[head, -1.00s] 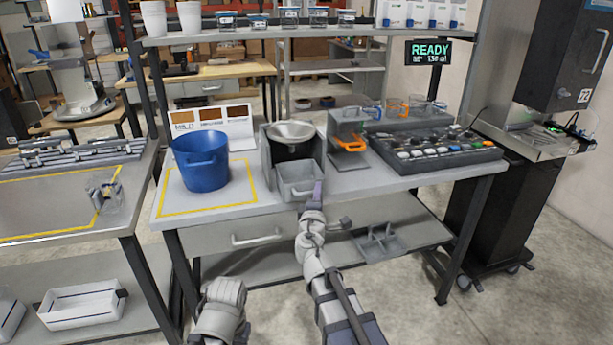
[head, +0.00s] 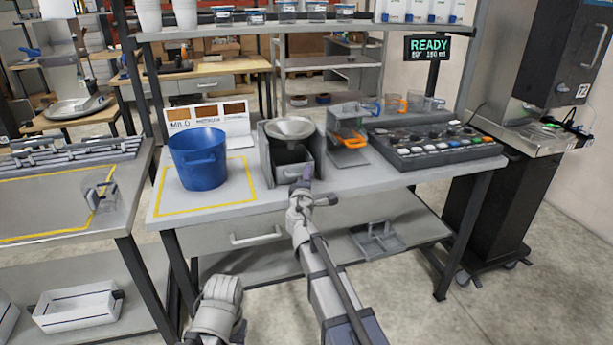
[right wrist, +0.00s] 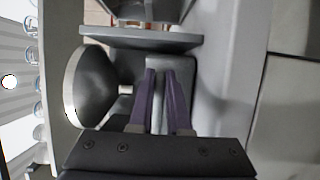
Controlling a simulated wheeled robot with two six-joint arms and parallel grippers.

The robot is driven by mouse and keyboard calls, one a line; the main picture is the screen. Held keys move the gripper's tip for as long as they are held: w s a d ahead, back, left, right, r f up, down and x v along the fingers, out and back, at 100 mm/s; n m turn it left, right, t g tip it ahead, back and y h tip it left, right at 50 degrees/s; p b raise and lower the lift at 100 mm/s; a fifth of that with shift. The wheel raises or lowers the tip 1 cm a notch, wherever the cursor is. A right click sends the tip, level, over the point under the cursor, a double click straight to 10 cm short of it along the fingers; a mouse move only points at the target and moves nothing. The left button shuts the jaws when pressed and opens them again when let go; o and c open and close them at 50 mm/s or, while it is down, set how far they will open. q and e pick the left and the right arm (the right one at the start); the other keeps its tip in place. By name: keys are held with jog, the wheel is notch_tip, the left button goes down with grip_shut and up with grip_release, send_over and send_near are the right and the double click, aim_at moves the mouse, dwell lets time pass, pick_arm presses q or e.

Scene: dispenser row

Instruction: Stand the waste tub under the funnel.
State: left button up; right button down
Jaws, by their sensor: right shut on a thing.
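The grey waste tub (head: 287,174) stands on the workbench inside the open front of a grey stand, below the steel funnel (head: 290,128). Its front rim shows just below and forward of the funnel; its back part is hidden in the shade. My right gripper (head: 304,177) is shut on the tub's front side, at the right of it. In the right wrist view the purple fingers (right wrist: 161,75) point at the stand, with the funnel (right wrist: 90,88) at their left. My left gripper is not in view; only part of my left arm shows at the bottom.
A blue bucket (head: 200,160) stands inside a yellow outline left of the stand. An orange-handled cup (head: 350,138) sits in a grey holder to the right, beside a dark tray of small coloured items (head: 435,145). A shelf (head: 250,28) runs above the bench.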

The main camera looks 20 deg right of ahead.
jog(key=shift+f, duration=0.15)
jog(key=c, duration=0.9)
grip_release()
jog(key=shift+o, duration=0.2)
jog(key=shift+r, duration=0.2)
jog(key=v, duration=1.2)
